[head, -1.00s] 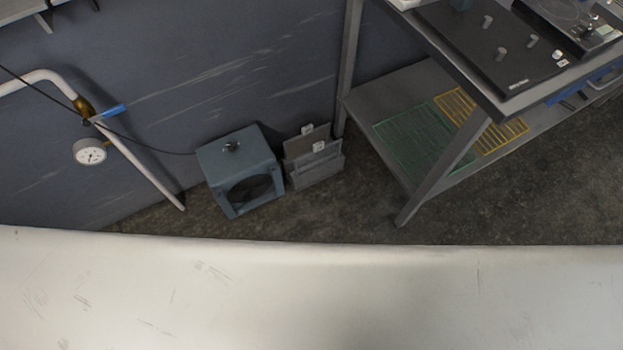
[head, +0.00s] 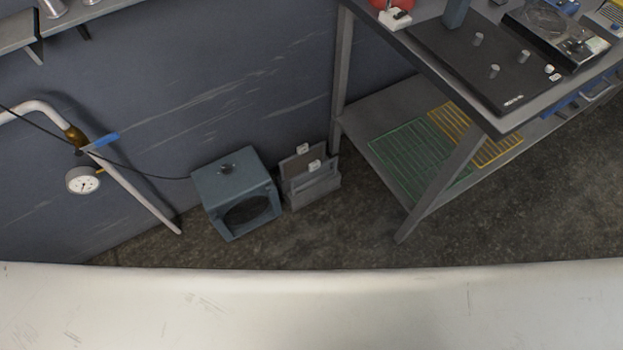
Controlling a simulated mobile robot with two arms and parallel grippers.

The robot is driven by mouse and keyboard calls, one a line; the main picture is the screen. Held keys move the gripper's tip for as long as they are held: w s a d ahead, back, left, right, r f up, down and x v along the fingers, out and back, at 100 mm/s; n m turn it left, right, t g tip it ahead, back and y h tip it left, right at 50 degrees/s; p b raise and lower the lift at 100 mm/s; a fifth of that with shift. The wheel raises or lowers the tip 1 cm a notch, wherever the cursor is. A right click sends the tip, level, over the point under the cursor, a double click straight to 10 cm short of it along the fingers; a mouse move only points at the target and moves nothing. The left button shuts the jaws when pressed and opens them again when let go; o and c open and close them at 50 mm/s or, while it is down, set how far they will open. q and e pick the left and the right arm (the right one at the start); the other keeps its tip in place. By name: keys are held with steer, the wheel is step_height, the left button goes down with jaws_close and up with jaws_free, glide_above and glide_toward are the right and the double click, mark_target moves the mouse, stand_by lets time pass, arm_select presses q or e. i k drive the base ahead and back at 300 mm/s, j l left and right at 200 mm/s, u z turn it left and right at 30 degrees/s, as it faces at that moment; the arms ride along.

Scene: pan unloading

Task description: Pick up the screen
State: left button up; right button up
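A green wire-grid screen (head: 398,166) lies flat on the lower shelf of the metal table at the right. A yellow wire-grid screen (head: 447,120) lies beside it on the same shelf, partly hidden by a table leg. The frames do not show which of the two the task's screen is. Neither of my grippers is in view.
The metal table (head: 421,207) carries a dark board (head: 468,62) and other gear on top. A blue-grey box (head: 227,170) and a grey holder with flat panels (head: 315,188) stand by the wall. A pipe with a gauge (head: 83,181) is at left. Floor (head: 515,215) right of the table is clear.

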mark_target(317, 165)
steer(key=i+j+z, duration=0.1)
steer(key=i+j, duration=0.5)
steer(key=j, duration=0.2)
steer(key=i+j+z, duration=0.15)
steer(key=i+j, duration=0.15)
steer(key=j, duration=0.15)
